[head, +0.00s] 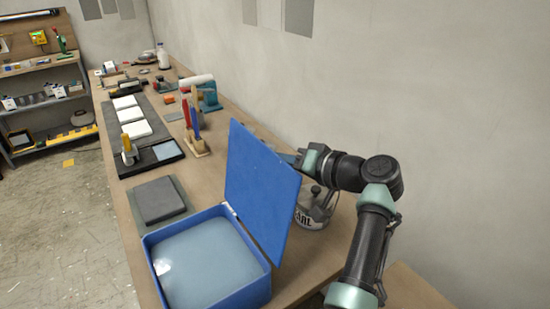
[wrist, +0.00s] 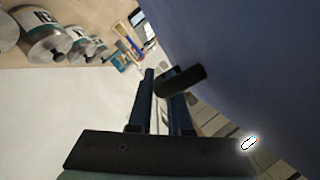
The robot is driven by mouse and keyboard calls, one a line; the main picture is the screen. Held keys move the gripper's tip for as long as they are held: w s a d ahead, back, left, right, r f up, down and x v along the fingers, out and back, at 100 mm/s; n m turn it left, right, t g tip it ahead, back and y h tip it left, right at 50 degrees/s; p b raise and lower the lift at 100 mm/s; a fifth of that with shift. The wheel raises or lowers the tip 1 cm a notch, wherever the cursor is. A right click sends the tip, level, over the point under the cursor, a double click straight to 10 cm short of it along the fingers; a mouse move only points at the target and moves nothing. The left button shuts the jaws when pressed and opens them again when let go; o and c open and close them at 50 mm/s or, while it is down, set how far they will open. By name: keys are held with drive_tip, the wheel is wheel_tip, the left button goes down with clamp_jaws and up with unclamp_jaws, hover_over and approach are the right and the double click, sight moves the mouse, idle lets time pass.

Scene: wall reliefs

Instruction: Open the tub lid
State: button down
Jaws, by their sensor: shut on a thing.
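The blue tub (head: 259,291) stands on the near end of the bench, with a smooth pale grey-blue surface inside. Its blue lid (head: 258,185) is raised, standing steeply on the tub's right side. In the wrist view the lid (wrist: 250,60) fills the upper right. My gripper (head: 296,157) is behind the lid at its right edge, its fingertips partly hidden in the head view. In the wrist view my gripper (wrist: 166,88) is shut on a dark, round bar-like lid handle (wrist: 182,81) beside the lid's face.
A grey metal can (head: 312,217) stands behind the lid, near my arm. A grey block on a mat (head: 158,200) lies just beyond the tub. Farther along are a black tray (head: 167,152), a tool stand (head: 196,147) and white pads (head: 136,129). The wall runs along the right.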

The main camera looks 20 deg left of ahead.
drive_tip(key=shift+f, duration=0.15)
drive_tip(key=c, duration=1.1)
unclamp_jaws()
drive_tip(key=b+v, duration=0.2)
drive_tip(key=v, duration=1.1)
drive_tip(key=shift+b, duration=0.3)
drive_tip(key=shift+a, duration=0.1)
